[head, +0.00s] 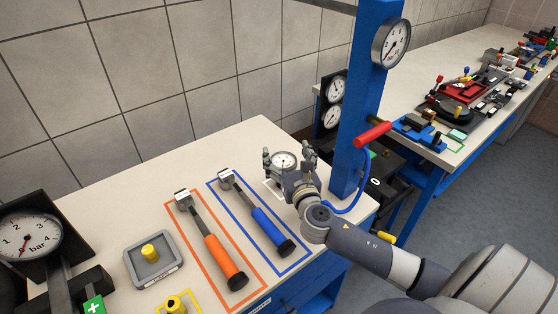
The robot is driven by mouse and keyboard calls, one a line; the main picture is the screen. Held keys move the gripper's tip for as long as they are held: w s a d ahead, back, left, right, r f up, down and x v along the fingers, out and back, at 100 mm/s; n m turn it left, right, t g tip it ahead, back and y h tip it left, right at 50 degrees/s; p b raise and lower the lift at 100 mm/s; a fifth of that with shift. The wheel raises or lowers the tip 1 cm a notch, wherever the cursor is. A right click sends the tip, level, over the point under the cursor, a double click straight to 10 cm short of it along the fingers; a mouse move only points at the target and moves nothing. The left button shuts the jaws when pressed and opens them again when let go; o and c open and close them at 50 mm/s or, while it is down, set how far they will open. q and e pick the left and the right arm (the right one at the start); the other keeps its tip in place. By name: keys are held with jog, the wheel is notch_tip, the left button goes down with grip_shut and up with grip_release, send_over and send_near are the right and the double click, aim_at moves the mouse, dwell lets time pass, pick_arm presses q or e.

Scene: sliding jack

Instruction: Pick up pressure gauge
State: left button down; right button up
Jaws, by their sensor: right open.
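A small round pressure gauge (284,160) with a white dial is at the back right of the cream workbench (120,205). A white outline shows on the bench just in front of it. My right gripper (287,156) is open, with one finger to the left of the gauge and one to its right. I cannot tell whether the fingers touch it. The gripper body hides the gauge's lower part. My left gripper is not in view.
An orange-handled tool (222,256) and a blue-handled tool (268,228) lie in coloured outlines left of my arm. A blue post (360,110) with a larger gauge (391,43) and red lever (373,135) stands close right. A large bar gauge (28,236) stands at far left.

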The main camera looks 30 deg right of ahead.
aim_at(286, 168)
notch_tip(286, 168, down, 3)
jog(key=shift+f+b, duration=0.1)
jog(key=shift+b, duration=0.2)
jog(key=f, duration=0.1)
jog(key=f+b, duration=0.1)
jog(key=f, duration=0.2)
jog(key=shift+s+a+f, duration=0.1)
jog(key=shift+s+f, duration=0.3)
jog(key=x, duration=0.2)
jog(key=shift+w+r, duration=0.2)
jog(key=shift+w, duration=0.05)
jog(key=shift+x, duration=0.85)
jog(key=x, duration=0.3)
jog(key=shift+w+p, duration=0.1)
jog(key=shift+p, duration=0.25)
jog(key=shift+w+f, duration=0.1)
jog(key=shift+w, duration=0.1)
jog(key=c, duration=1.1)
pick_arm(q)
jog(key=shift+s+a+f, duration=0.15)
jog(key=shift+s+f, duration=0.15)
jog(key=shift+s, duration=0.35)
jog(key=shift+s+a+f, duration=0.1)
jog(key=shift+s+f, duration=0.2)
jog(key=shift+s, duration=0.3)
pick_arm(e)
jog(key=shift+c, duration=0.2)
